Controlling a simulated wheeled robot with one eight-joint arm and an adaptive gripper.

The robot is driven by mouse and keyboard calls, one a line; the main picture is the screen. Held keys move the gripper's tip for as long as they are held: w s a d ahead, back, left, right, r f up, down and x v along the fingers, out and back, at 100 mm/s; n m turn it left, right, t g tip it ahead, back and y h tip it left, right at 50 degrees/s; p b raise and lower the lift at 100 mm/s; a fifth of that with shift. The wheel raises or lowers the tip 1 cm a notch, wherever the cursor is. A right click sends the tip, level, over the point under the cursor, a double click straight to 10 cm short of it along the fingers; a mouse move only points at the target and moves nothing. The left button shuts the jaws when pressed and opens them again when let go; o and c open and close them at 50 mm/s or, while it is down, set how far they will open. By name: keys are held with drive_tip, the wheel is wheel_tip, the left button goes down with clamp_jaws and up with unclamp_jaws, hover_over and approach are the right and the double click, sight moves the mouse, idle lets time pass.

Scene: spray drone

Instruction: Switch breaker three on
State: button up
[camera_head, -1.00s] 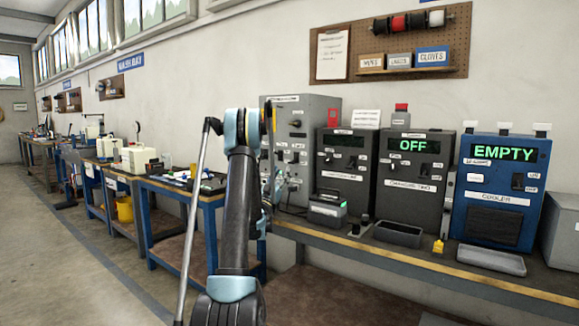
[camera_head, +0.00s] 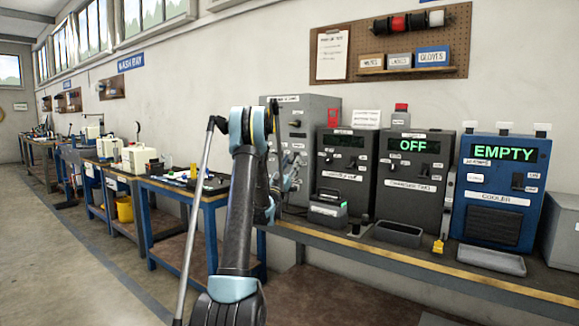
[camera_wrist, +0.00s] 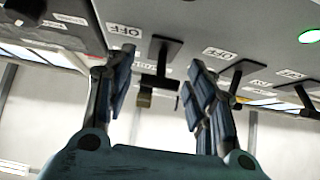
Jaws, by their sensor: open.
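The tall grey breaker panel (camera_head: 298,124) stands on the bench behind my arm in the head view. My gripper (camera_head: 287,180) is in front of its lower part, small and partly hidden by my arm. In the wrist view the panel face (camera_wrist: 195,25) appears upside down, with a row of black levers and OFF labels. My gripper (camera_wrist: 160,66) is open, a finger on each side of one black lever (camera_wrist: 163,50). Contact cannot be told. A small brass-coloured piece (camera_wrist: 145,99) shows by that lever. Another lever (camera_wrist: 236,73) is just right of the right finger. Breaker numbers are not readable.
To the right stand two dark charger boxes, one reading OFF (camera_head: 413,146), and a blue cooler (camera_head: 497,190) reading EMPTY. A green light (camera_wrist: 309,37) glows on the panel.

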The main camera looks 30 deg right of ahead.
sight(296, 153)
drive_tip(key=shift+c, duration=0.2)
drive_tip(key=c, duration=1)
drive_tip(key=shift+c, duration=0.2)
drive_tip(key=shift+r+y, duration=0.15)
drive_tip(key=shift+y, duration=0.15)
drive_tip(key=shift+a+r+y, duration=0.2)
drive_tip(key=shift+r+y, duration=0.15)
drive_tip(key=shift+y, duration=0.35)
drive_tip(key=r+g+y, duration=0.1)
drive_tip(key=y, duration=0.1)
drive_tip(key=shift+r+g+y, duration=0.1)
drive_tip(key=shift+g+y, duration=0.2)
drive_tip(key=shift+y, duration=0.1)
drive_tip(key=shift+d+r+g+y, duration=0.1)
drive_tip(key=shift+r+g+y, duration=0.45)
drive_tip(key=shift+y, duration=0.65)
drive_tip(key=shift+w+d+r+g+y, duration=0.1)
drive_tip(key=shift+r+g+y, duration=0.15)
drive_tip(key=shift+y, duration=0.3)
drive_tip(key=shift+d+r+g+y, duration=0.1)
drive_tip(key=shift+r+g+y, duration=0.1)
drive_tip(key=shift+y, duration=0.35)
drive_tip(key=shift+w, duration=0.1)
